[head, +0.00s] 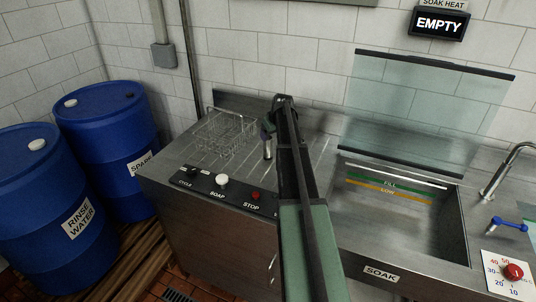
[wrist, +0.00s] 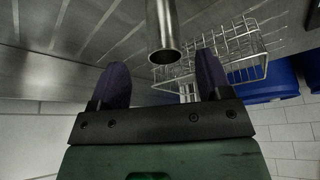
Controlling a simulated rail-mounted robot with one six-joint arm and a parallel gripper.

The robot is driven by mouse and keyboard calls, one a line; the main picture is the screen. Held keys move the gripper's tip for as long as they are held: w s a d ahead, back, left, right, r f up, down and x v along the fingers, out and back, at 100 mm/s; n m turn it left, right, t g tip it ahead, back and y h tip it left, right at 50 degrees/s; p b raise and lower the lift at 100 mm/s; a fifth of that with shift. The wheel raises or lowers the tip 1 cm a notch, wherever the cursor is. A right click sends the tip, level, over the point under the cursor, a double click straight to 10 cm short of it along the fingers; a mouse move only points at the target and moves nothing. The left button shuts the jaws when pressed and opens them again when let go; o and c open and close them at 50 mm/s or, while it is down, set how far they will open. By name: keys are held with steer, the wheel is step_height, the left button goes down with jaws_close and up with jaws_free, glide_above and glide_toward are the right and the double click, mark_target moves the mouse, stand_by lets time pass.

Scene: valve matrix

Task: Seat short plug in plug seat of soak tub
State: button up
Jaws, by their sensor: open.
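A steel tube with an open end (wrist: 162,30) shows in the wrist view, lying between and just beyond the fingertips of my gripper (wrist: 162,70). The fingers are open, with gaps on both sides. In the head view the tube (head: 267,149) stands upright on the ribbed drainboard, close to my gripper (head: 268,126), which is partly hidden by my arm. I cannot tell for sure that this tube is the short plug. The soak tub (head: 450,222) is at the right under a raised clear lid. Its plug seat is not visible; the near wall and my arm hide part of the floor.
A wire rack (head: 222,132) stands left of the tube; it also shows in the wrist view (wrist: 240,48). The clear lid (head: 425,110) rises behind the tub. A faucet (head: 505,170) and blue lever (head: 510,225) are at the right. Blue barrels (head: 110,130) stand left.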

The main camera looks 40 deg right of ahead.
mark_target(268, 143)
steer(key=shift+b+x, duration=0.3)
steer(key=shift+x, duration=0.75)
steer(key=b+x, duration=0.4)
steer(key=x, duration=0.1)
steer(key=shift+a+f+b, duration=0.15)
steer(key=shift+a+b, duration=0.05)
steer(key=shift+b, duration=0.15)
steer(key=shift+s+r, duration=0.1)
steer(key=shift+r, duration=0.15)
steer(key=c, duration=1.1)
step_height(268, 143, up, 20)
steer(key=p, duration=2)
steer(key=shift+r+p, duration=0.1)
steer(key=shift+p, duration=0.2)
steer(key=shift+c, duration=0.2)
